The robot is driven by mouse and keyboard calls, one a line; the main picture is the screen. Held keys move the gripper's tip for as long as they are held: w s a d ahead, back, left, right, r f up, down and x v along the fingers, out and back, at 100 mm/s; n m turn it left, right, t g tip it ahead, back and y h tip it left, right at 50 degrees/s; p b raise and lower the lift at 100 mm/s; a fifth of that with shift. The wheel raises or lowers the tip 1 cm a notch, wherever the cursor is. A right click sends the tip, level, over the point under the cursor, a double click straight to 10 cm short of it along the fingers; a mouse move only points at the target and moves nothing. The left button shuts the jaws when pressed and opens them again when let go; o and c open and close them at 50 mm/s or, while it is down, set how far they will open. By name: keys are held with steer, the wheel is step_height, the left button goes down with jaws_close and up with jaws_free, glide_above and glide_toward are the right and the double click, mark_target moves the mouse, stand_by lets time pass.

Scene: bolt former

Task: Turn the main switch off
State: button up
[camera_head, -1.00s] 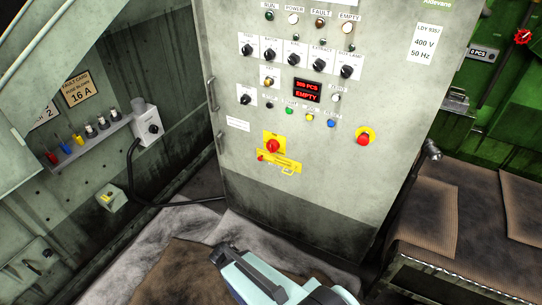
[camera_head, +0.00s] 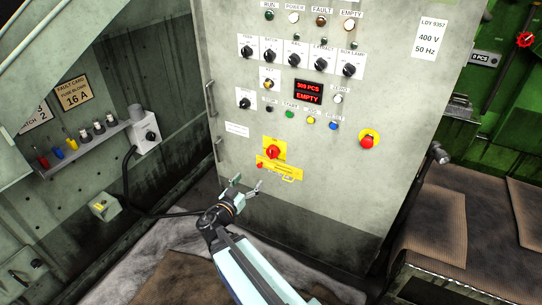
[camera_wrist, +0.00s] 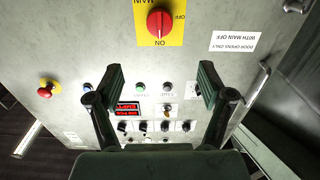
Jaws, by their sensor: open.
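The main switch (camera_head: 272,152) is a red rotary knob on a yellow plate, low on the grey cabinet front. In the wrist view the knob (camera_wrist: 160,22) appears upside down at the top, with its grip bar lined up with the ON mark; OFF is to the right on the plate. My gripper (camera_head: 247,184) is open and empty, below and slightly left of the switch in the head view, apart from it. In the wrist view its two fingers (camera_wrist: 160,72) are spread wide, with the knob beyond their tips. Nothing hides the knob.
A yellow hasp-like piece (camera_head: 280,170) sits just below the switch. A red emergency button on yellow (camera_head: 368,141) is to the right. Selector knobs, small buttons and a red display (camera_head: 308,92) are above. A cabinet handle (camera_head: 212,97) is at the left edge.

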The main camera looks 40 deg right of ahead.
mark_target(270, 155)
steer(key=b+x, duration=1.1)
steer(key=x, duration=0.6)
steer(key=shift+d, duration=0.25)
steer(key=c, duration=1.2)
